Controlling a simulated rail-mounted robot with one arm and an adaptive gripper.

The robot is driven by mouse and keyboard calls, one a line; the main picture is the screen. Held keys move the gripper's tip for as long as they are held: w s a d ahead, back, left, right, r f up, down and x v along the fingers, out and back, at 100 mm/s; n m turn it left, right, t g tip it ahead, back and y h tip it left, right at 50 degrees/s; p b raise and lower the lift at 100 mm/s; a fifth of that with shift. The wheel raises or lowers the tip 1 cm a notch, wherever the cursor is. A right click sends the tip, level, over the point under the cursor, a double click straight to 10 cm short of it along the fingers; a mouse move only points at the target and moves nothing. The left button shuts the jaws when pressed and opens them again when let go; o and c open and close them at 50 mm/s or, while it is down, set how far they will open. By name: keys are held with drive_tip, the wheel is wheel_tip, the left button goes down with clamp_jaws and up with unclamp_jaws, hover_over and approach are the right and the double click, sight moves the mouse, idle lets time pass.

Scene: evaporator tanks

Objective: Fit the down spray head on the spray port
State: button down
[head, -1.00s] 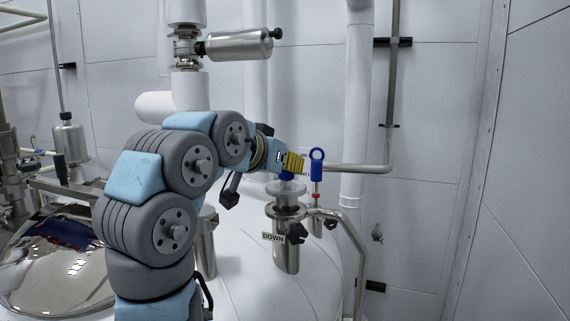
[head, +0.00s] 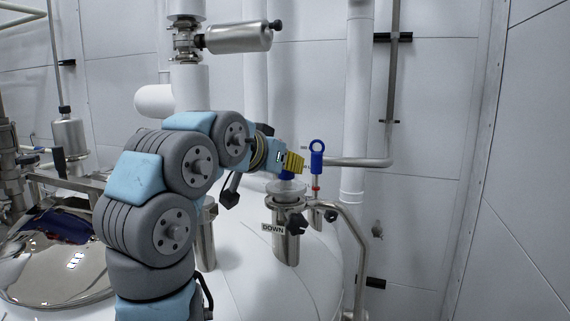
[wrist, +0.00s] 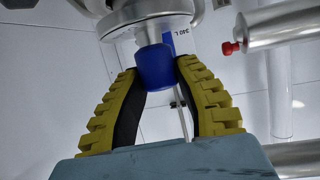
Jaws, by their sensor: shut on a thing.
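My gripper (head: 294,163) is shut on the blue grip of the spray head; in the wrist view its yellow fingers (wrist: 158,84) press both sides of the blue grip (wrist: 155,67). The spray head's pale round cap (head: 286,188) also shows in the wrist view (wrist: 146,24). It stands over the metal spray port (head: 287,238), which bears a DOWN label (head: 273,229). The cap is very close to the port's top flange (head: 285,204); I cannot tell whether they touch. The spray head's lower part is hidden.
A blue ring-topped fitting (head: 316,162) with a red band stands just right of the port. A bent metal pipe (head: 350,225) runs down beside it. A dark clamp knob (head: 298,222) juts from the port. A polished round hatch (head: 60,258) lies at left.

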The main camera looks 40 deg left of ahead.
drive_tip(key=shift+f+b, duration=0.8)
idle(0.4)
drive_tip(key=c, duration=0.8)
unclamp_jaws()
drive_tip(key=shift+s, duration=0.1)
drive_tip(key=shift+v, duration=3.65)
